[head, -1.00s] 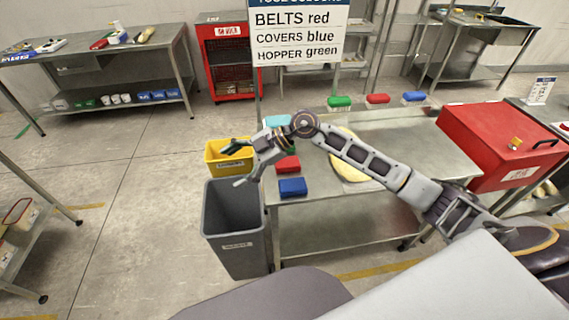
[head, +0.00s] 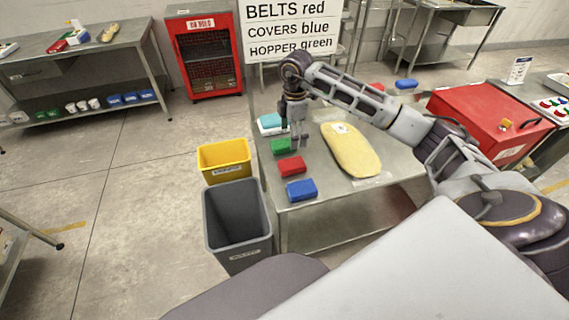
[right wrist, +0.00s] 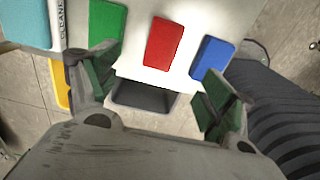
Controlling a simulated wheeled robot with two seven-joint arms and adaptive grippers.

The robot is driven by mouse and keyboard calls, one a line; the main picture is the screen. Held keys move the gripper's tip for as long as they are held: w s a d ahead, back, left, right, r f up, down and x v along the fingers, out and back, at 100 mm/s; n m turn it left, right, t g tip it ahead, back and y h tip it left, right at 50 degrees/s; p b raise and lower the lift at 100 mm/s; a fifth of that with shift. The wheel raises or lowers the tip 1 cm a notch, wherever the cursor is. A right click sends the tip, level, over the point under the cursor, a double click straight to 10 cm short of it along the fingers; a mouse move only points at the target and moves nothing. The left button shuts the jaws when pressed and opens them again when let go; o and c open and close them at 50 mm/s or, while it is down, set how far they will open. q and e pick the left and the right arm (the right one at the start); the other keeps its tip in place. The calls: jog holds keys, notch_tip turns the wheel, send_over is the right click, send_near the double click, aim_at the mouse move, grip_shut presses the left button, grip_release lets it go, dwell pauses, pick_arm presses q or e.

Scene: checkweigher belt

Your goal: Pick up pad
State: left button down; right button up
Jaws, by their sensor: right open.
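A green pad (head: 281,147), a red pad (head: 291,166) and a blue pad (head: 301,190) lie in a row along the left edge of the steel table (head: 330,215). They also show in the right wrist view, green (right wrist: 106,22), red (right wrist: 163,42) and blue (right wrist: 212,60). A teal pad (head: 270,119) lies farther back. My right gripper (head: 299,143) points down, open and empty, just right of the green pad. In the right wrist view its spread fingers (right wrist: 160,75) face the red pad, apart from it. My left gripper is not in view.
A yellow bin (head: 224,160) and a grey bin (head: 238,222) stand left of the table. A yellow oval item (head: 351,150) lies mid-table. A red box (head: 490,122) stands at right; red (head: 376,86) and blue (head: 406,84) pads lie behind my arm.

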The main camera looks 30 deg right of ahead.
send_over(293, 162)
notch_tip(293, 162, down, 7)
jog(key=shift+f, duration=0.7)
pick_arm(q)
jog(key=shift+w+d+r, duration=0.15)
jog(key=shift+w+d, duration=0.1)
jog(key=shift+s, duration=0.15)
pick_arm(e)
jog(key=shift+f, duration=0.1)
